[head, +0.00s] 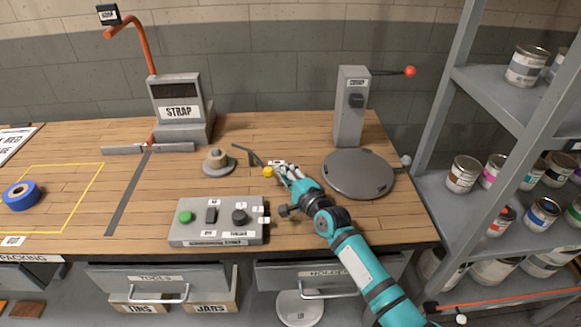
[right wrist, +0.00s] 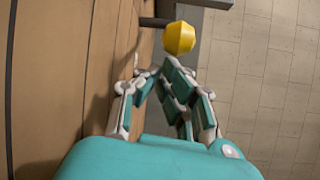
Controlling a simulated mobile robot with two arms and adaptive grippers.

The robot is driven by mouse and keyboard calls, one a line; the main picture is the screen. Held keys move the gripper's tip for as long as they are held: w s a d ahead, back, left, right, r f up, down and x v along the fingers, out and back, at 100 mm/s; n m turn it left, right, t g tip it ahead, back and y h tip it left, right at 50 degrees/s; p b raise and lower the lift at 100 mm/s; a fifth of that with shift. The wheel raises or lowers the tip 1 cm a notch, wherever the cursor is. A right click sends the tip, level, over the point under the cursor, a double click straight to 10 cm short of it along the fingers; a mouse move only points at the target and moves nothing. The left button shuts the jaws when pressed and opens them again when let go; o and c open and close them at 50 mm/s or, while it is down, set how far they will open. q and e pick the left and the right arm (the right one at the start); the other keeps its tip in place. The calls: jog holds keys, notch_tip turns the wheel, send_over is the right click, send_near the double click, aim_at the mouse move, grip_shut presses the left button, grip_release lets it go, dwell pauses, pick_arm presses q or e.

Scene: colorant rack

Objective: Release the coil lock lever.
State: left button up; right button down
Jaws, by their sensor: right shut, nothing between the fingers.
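In the right wrist view the yellow knob (right wrist: 179,38) sits just beyond the tips of the closed fingers (right wrist: 170,66). I cannot tell whether the fingers touch it. The lever's mount is hard to make out. My left gripper is not in view.
A grey control box (head: 218,233) with a green button lies in front. A round grey plate (head: 358,174) and a post with a red-balled lever (head: 351,105) stand to the right. The STRAP machine (head: 178,108) is behind left. A paint-can shelf (head: 437,120) borders the right.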

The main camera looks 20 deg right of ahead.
jog(key=shift+f, duration=0.1)
jog(key=a+p, duration=0.1)
jog(key=s+a+p, duration=0.1)
jog(key=a, duration=0.1)
jog(key=shift+s+r, duration=0.15)
jog(key=shift+r, duration=0.05)
jog(key=shift+s+a, duration=0.1)
jog(key=shift+a, duration=0.05)
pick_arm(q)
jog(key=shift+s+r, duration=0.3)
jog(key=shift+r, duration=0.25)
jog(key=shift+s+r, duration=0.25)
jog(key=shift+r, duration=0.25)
pick_arm(e)
jog(key=shift+f, duration=0.15)
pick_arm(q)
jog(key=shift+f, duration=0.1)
pick_arm(e)
jog(key=shift+f, duration=0.1)
